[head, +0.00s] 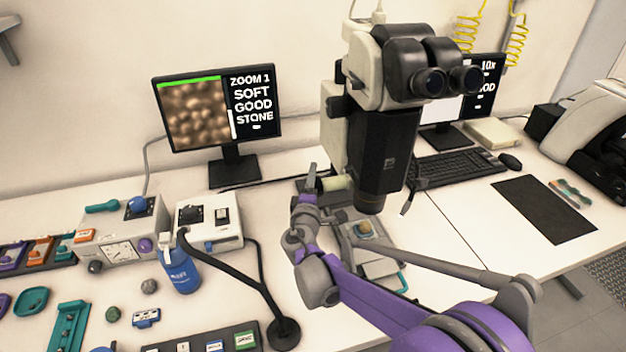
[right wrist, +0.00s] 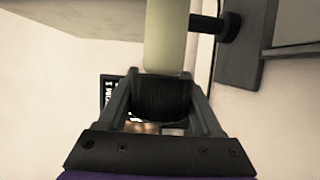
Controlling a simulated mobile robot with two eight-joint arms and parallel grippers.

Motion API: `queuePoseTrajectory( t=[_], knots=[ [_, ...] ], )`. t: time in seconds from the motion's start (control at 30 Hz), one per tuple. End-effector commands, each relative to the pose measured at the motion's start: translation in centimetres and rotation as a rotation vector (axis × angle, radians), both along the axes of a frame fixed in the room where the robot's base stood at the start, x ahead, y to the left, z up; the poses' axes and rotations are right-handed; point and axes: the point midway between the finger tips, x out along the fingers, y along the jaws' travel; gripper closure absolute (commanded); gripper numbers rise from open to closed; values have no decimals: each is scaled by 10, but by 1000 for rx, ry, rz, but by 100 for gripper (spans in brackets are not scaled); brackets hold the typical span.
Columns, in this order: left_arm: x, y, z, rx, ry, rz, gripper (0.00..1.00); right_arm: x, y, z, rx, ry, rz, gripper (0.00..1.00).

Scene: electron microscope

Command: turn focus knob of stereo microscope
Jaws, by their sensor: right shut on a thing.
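The stereo microscope (head: 380,145) stands upright in the middle of the head view, with a white and black body and twin black eyepieces (head: 447,82). A pale greenish shaft (head: 339,183) sticks out to the left of its column and also shows in the right wrist view (right wrist: 166,38). My right gripper (head: 316,181) is at the end of this shaft. In the right wrist view its fingers (right wrist: 163,85) are shut on the black ribbed focus knob (right wrist: 162,100). The knob is mostly hidden in the head view. My left gripper is not in view.
A monitor (head: 254,107) behind reads "ZOOM 1 SOFT GOOD STONE". A blue bottle (head: 180,268), a black gooseneck's round base (head: 283,333) and control boxes (head: 118,240) stand to the left. A keyboard (head: 455,166) and dark mat (head: 544,208) lie right. Bare tabletop shows between mat and microscope.

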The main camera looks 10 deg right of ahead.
Motion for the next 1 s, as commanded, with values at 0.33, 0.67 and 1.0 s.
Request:
queuePoseTrajectory(
  t=[0.33,0.67,1.0],
  knots=[
    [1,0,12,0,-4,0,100,-1,0,-3,-4,212,0,89],
    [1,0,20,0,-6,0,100,-3,0,-10,-13,462,-1,89],
    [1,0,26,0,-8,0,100,-5,0,-15,-20,617,-1,89]
  ],
)
